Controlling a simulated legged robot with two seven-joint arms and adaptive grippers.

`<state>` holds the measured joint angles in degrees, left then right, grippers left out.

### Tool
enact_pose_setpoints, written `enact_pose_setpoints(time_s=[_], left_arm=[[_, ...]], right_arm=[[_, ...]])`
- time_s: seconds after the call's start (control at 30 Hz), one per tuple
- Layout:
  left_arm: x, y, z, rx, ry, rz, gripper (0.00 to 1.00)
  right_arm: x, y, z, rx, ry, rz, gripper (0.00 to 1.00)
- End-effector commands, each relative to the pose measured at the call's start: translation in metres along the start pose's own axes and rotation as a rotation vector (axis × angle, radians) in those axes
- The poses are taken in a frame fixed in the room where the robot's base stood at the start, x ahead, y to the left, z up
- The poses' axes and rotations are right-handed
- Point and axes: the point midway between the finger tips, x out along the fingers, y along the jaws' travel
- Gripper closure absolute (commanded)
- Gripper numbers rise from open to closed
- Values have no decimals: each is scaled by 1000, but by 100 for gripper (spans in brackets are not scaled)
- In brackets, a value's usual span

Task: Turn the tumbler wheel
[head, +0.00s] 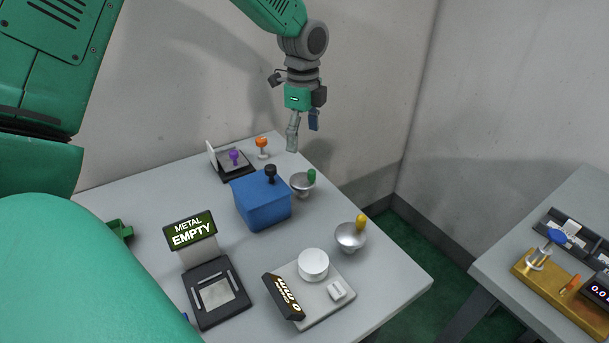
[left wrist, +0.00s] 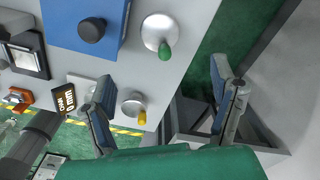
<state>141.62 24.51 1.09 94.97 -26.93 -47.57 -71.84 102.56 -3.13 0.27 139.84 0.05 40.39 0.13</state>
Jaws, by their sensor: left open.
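Two silver dish-like wheels stand at the right side of the near table. One has a green handle (head: 302,184) and the other a yellow handle (head: 350,237); I cannot tell which is the tumbler wheel. My left gripper (head: 302,134) is open and empty, in the air above the table's far right edge, apart from both wheels. In the left wrist view, its fingers (left wrist: 163,75) are spread wide. The green-handled wheel (left wrist: 158,30) shows beyond them, and the yellow-handled wheel (left wrist: 131,105) shows between them. My right gripper is not in view.
A blue box (head: 262,205) with a black knob is beside the green-handled wheel. A METAL EMPTY display (head: 190,230) and a 0 mm device (head: 322,302) stand nearer. Orange (head: 262,144) and purple knobs are behind. A second table (head: 500,262) is at right, across a floor gap.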

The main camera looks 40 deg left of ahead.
Motion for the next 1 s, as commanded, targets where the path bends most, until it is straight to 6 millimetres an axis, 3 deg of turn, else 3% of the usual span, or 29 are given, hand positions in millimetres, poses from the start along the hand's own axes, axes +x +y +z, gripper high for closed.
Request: enact_pose_setpoints(time_s=[0.17,0.7,1.0], left_arm=[[15,0,0,27,-4,1,21],[119,0,1,23,-3,-1,21],[136,0,0,22,-3,-4,21]], right_arm=[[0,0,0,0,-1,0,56],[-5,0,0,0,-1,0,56],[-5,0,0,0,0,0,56]])
